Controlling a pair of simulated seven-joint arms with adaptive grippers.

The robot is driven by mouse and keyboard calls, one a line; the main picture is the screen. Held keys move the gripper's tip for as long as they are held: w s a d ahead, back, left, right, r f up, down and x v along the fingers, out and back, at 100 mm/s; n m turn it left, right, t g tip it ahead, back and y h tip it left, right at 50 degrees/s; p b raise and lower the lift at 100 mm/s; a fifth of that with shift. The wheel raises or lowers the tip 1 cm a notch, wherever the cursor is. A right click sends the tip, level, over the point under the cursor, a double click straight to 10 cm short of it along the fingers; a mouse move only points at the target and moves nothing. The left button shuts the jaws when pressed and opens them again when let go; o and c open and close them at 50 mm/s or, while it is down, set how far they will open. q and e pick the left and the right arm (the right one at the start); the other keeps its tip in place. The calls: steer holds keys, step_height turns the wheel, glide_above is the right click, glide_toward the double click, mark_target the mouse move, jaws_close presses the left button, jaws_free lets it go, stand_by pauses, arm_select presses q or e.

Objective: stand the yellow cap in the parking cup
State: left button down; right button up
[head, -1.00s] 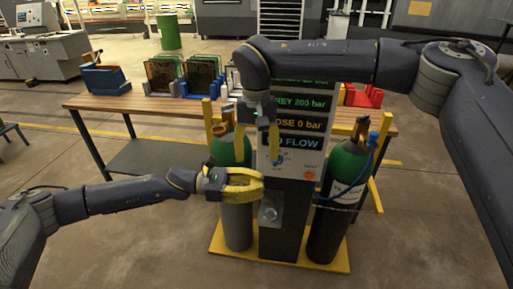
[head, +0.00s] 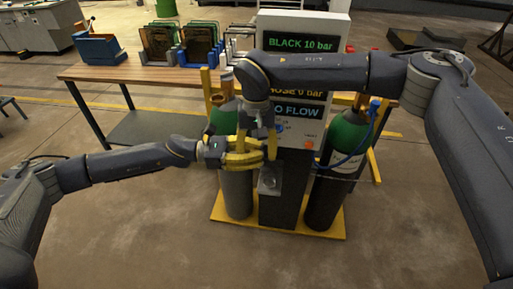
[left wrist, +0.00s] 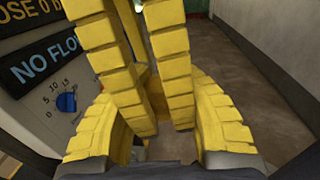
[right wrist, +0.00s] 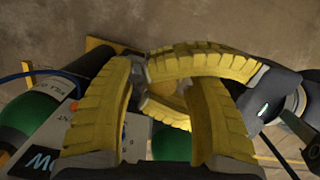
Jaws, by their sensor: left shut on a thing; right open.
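My left gripper (head: 262,153) is shut in front of the cylinder stand. In the right wrist view its fingers (right wrist: 148,86) come in from the right around a small orange-yellow piece (right wrist: 181,92), which looks like the yellow cap, mostly hidden. My right gripper (head: 257,146) points down at the same spot, open, its two fingers on either side of the left fingertips. In the left wrist view the right fingers (left wrist: 166,130) come in from above, between the left fingers. I cannot tell whether they touch the cap. I cannot make out the parking cup for certain.
A grey plate with a round fitting (head: 270,180) is on the dark pedestal just below the grippers. The display panel (head: 300,72) stands close behind. Green-topped cylinders (head: 238,190) (head: 335,170) flank the pedestal on a yellow base. The workbench (head: 150,72) is behind.

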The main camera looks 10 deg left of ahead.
jaws_close()
jaws_free()
stand_by(0.4)
